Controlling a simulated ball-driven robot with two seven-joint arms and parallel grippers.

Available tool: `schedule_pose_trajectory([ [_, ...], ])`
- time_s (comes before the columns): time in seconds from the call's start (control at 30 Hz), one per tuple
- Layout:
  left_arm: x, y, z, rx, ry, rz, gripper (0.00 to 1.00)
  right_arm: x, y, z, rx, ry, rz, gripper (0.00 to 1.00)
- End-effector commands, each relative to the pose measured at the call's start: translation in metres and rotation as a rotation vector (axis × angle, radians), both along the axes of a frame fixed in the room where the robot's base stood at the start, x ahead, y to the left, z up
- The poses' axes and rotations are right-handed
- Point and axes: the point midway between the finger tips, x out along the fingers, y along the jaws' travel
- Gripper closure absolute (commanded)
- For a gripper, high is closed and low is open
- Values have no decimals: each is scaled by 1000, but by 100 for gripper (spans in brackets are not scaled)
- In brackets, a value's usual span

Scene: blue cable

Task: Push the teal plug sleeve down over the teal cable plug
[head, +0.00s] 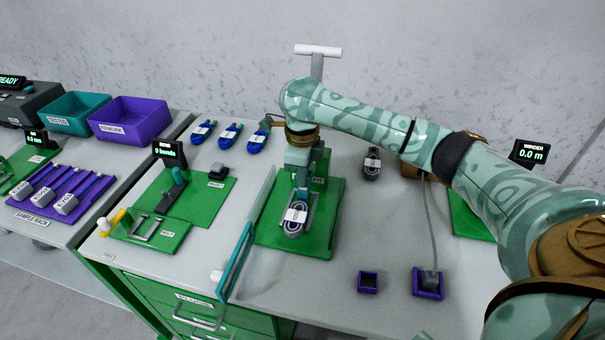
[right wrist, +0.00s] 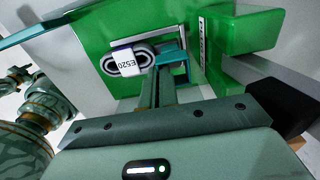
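My right gripper (head: 300,192) points down over a green fixture (head: 325,225) on the bench. Its two fingers look shut together in the right wrist view (right wrist: 158,80). A small teal piece (right wrist: 172,58) lies at the fingertips, beside a grey bracket; I cannot tell plug from sleeve, nor whether the fingertips touch it. A coiled cable (head: 294,231) with a white label lies on the fixture just in front of the gripper. It also shows in the right wrist view (right wrist: 113,64), labelled E520. The gripper hides the plug area in the head view. My left gripper is not in view.
A teal upright panel (head: 237,262) stands left of the fixture. Small purple holders (head: 368,282) stand at front right. A coil (head: 372,163) lies behind my arm.

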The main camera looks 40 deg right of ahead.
Motion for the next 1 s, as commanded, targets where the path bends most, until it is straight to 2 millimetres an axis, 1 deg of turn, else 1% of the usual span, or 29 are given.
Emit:
schedule_pose_trajectory([
  [0.47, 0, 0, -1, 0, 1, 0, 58, 0, 0, -1, -1, 1, 0, 100],
  [1.0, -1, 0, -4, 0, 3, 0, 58, 0, 0, -9, -1, 2, 1, 100],
])
